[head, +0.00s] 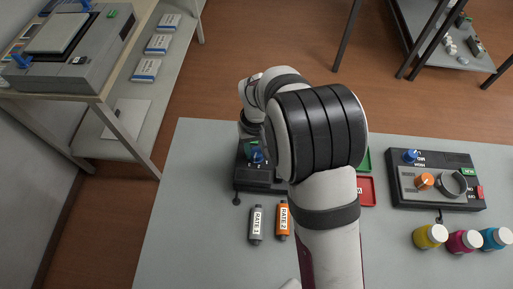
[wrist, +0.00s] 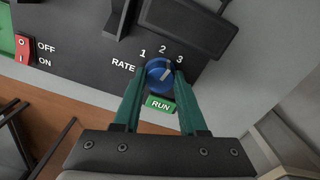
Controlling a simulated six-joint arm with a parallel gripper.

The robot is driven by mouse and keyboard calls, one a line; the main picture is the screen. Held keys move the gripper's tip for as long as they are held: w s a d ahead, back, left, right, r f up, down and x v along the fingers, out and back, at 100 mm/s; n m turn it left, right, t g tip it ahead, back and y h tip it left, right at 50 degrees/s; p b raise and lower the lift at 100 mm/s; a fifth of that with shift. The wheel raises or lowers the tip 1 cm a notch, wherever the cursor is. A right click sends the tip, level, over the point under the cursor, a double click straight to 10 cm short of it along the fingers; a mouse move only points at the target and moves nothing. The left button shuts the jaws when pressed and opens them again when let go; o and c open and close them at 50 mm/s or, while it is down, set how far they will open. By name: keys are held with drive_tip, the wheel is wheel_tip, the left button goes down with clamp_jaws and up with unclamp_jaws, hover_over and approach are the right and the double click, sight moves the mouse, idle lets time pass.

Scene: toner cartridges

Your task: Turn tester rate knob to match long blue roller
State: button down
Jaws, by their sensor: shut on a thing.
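The tester (head: 262,186) is a dark box on the grey table, partly hidden by my arm in the head view. Its blue rate knob (wrist: 158,80) sits below the numbers 1, 2 and 3 in the wrist view. Its white mark points up and right, seemingly nearer 3 than 2. My gripper (wrist: 161,78) has its green fingers closed on both sides of the knob. A grey roller labelled RATE 1 (head: 256,225) and an orange roller labelled RATE 2 (head: 283,220) lie in front of the tester. I see no long blue roller; my arm hides part of the table.
A green RUN button (wrist: 160,104) is just below the knob, and a red OFF/ON switch (wrist: 25,48) is to the left. A red tray (head: 367,191), a second dark device (head: 437,197) and yellow, magenta and cyan bottles (head: 430,236) stand to the right. The table's left front is clear.

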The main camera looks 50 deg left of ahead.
sight(256, 152)
drive_tip(key=shift+m, duration=1.9)
drive_tip(key=shift+c, duration=2.2)
unclamp_jaws()
wheel_tip(256, 152, up, 16)
